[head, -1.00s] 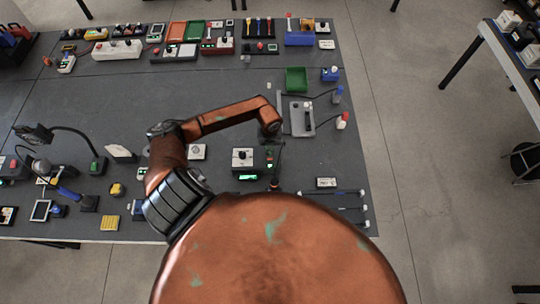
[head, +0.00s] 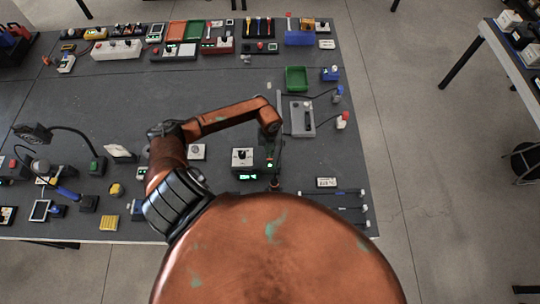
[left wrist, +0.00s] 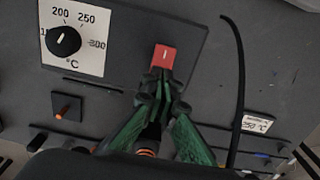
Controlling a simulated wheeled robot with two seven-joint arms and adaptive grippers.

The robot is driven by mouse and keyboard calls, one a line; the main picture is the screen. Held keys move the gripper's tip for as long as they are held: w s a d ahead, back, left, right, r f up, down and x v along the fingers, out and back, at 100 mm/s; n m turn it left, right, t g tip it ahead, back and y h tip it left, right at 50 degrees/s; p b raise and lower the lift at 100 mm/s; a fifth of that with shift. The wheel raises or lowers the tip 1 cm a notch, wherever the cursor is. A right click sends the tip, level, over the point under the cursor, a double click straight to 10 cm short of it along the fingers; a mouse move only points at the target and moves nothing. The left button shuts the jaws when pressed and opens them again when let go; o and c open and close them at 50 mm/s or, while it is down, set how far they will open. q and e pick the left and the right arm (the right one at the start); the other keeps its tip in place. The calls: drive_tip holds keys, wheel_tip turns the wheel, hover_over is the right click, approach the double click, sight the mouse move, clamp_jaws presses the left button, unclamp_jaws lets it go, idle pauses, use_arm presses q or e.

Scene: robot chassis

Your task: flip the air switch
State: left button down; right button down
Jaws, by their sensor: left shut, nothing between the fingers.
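A dark panel (left wrist: 120,20) in the left wrist view carries a red switch (left wrist: 165,55) with a white line mark. On the same panel, a black knob (left wrist: 62,41) sits on a white temperature scale. My left gripper (left wrist: 160,82) has green fingers and dark tips, shut and empty. Its tips are at the near edge of the red switch; I cannot tell whether they touch it. My right gripper is not in view.
A grey tray (head: 301,130) and a green bin (head: 296,78) stand beyond the device. A white label (head: 326,182) and several thin rods lie to its right. A black cable (left wrist: 240,70) runs beside the gripper.

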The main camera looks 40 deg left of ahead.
use_arm(q)
drive_tip(key=shift+f+b, duration=0.6)
drive_tip(key=shift+f, duration=0.25)
idle(0.3)
drive_tip(key=shift+r, duration=0.2)
drive_tip(key=shift+r+p, duration=1.75)
drive_tip(key=shift+r, duration=0.4)
drive_tip(key=shift+r+p, duration=0.8)
drive_tip(key=shift+r, duration=0.45)
drive_tip(key=shift+f, duration=0.1)
